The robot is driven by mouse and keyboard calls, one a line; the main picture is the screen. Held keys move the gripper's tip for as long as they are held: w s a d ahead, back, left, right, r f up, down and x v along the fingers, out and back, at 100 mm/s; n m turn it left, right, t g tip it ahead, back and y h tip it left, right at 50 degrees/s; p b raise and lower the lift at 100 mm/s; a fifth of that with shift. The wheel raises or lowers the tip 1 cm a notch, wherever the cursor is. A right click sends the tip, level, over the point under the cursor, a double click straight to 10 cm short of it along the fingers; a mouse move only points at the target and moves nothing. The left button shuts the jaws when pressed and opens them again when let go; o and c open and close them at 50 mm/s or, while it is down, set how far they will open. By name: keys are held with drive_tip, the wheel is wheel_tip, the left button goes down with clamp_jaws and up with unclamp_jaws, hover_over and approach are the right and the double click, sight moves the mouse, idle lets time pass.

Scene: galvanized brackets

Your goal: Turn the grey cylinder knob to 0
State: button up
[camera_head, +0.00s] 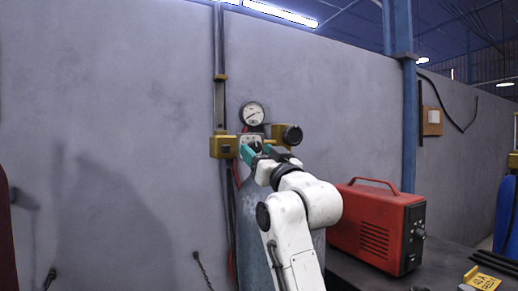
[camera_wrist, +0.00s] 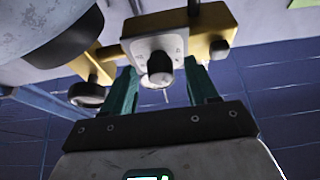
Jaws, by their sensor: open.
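The grey cylinder (camera_head: 250,212) stands upright against the wall, partly hidden by my arm. On its brass valve is a pale plate with a small dark knob; the knob (camera_wrist: 160,68) shows clearly in the wrist view, with a light pointer face. My gripper (camera_head: 257,151) is in front of the valve, its teal fingers apart. In the wrist view the knob lies between the two fingers, with gaps visible on both sides. I cannot tell how deep the fingers reach around it. The plate's marks and the knob's setting are too small to read.
A red machine (camera_head: 378,226) stands on a dark bench (camera_head: 440,268) at the right. The wall is close behind; the left side is clear.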

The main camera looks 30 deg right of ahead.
drive_tip(key=shift+w+r, duration=0.1)
drive_tip(key=shift+w, duration=0.15)
drive_tip(key=c, duration=1)
drive_tip(key=shift+c, duration=0.2)
